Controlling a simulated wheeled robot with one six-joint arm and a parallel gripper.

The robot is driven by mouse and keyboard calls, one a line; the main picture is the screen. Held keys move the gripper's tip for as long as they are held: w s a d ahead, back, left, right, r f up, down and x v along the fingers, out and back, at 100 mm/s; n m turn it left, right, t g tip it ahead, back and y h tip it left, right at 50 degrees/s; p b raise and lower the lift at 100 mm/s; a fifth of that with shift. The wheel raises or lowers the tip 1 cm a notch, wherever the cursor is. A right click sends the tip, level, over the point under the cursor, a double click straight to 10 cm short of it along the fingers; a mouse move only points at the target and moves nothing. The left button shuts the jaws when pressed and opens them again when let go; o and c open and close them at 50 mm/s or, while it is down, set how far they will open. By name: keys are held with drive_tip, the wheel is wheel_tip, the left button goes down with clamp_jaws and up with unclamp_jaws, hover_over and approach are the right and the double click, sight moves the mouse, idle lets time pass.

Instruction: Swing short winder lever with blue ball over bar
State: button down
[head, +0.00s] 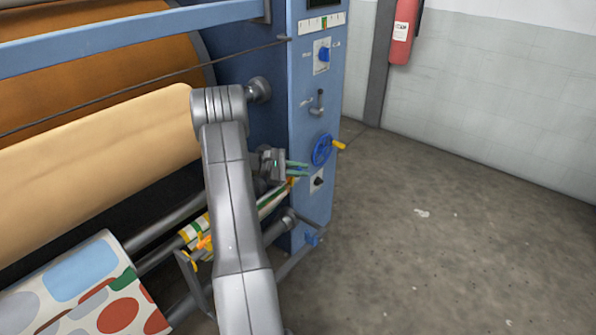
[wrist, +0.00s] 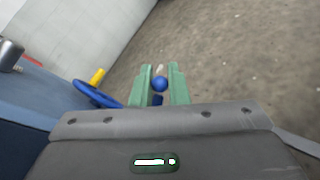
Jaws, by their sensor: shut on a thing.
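My gripper (head: 304,171) is in front of the press's blue side panel, below and left of the blue handwheel. In the wrist view its green fingers (wrist: 160,76) are shut on a small blue ball (wrist: 160,84), the knob of the short winder lever. A short pale piece shows just beyond the ball; most of the lever is hidden by the fingers and gripper body. In the head view I cannot make out the ball between the fingers. A grey bar (head: 277,228) runs below the gripper, beside the printed roll; I cannot tell the lever's angle to it.
The blue handwheel (head: 321,149) with a yellow handle (head: 338,145) is close to my gripper; it also shows in the wrist view (wrist: 92,95). A small crank (head: 318,103) sits above it. A red extinguisher (head: 402,32) hangs on the wall. Floor at right is clear.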

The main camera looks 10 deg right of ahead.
sight(300, 169)
drive_tip(key=shift+s+d+f+m+y+b, duration=0.1)
drive_tip(key=shift+s+f+m+y+b, duration=0.05)
drive_tip(key=shift+f+m+y+b, duration=0.4)
drive_tip(key=shift+r, duration=0.1)
drive_tip(key=c, duration=1.5)
unclamp_jaws()
drive_tip(key=shift+t, duration=0.3)
wheel_tip(300, 169, up, 10)
drive_tip(key=shift+p, duration=1)
wheel_tip(300, 169, down, 10)
drive_tip(key=shift+f+b, duration=0.1)
drive_tip(key=shift+b, duration=1)
drive_tip(key=shift+r, duration=0.2)
